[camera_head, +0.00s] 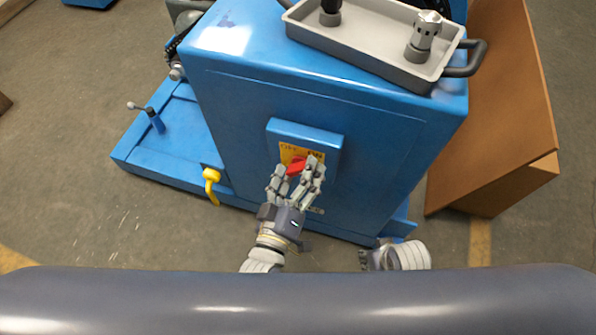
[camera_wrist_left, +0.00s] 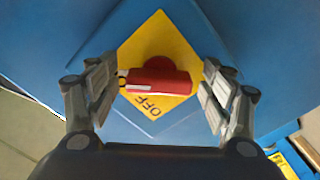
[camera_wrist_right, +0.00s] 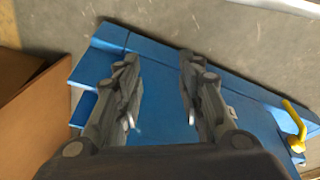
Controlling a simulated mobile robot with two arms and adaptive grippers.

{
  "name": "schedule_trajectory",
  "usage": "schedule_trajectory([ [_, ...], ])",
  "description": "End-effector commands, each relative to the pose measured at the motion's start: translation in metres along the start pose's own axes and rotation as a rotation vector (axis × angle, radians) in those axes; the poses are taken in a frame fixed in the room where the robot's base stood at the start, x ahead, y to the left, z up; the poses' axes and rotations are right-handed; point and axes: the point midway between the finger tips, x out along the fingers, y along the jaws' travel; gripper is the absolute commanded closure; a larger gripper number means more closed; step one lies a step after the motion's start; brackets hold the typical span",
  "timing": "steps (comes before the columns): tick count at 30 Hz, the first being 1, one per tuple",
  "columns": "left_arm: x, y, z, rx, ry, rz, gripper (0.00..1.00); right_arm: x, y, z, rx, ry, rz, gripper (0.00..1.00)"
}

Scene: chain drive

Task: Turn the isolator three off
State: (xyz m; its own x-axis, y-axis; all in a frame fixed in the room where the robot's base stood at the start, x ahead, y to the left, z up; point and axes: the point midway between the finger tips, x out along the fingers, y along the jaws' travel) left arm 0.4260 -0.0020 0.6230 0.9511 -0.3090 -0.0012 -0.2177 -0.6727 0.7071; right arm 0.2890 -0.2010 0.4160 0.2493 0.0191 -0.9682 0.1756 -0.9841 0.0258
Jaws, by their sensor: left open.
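The isolator's red handle (camera_head: 296,165) sits on a yellow plate (camera_head: 286,151) on the front of a blue cabinet. OFF and ON lettering shows on the plate in the head view. In the left wrist view the handle (camera_wrist_left: 160,82) lies nearly level, white-marked at its left end, with OFF below it. My left gripper (camera_head: 297,172) is open in front of the handle, its fingers apart at either end of it in the left wrist view. My right gripper (camera_wrist_right: 158,62) is open and empty, low near the cabinet's base. No isolator number is readable.
A grey tray (camera_head: 345,46) with metal fittings stands on the cabinet (camera_head: 390,140). A yellow hooked handle (camera_head: 211,181) sticks out left of the isolator, and a small lever (camera_head: 153,117) stands on the blue base. A brown box (camera_head: 490,110) is at right.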

Motion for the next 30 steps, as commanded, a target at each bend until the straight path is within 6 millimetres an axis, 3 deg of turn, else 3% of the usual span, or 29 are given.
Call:
schedule_trajectory([
  [5,0.0,0.0,0.0,0.0,0.0,0.0,0.26,0.0,0.0,0.0,0.0,0.0,0.0,0.65],
  [11,0.0,0.0,0.0,0.0,0.001,0.0,0.67,0.0,0.0,0.0,0.0,0.0,0.0,0.65],
  [12,0.0,0.0,0.0,0.0,0.001,0.0,0.7,0.0,0.0,0.0,0.0,0.0,0.0,0.65],
  [22,0.0,0.001,-0.001,-0.025,0.001,0.001,0.7,0.0,0.0,0.0,0.0,0.003,0.0,0.65],
  [30,0.001,0.003,-0.002,-0.156,0.0,0.001,0.7,0.038,-0.002,0.022,-0.005,-0.03,-0.003,0.65],
])
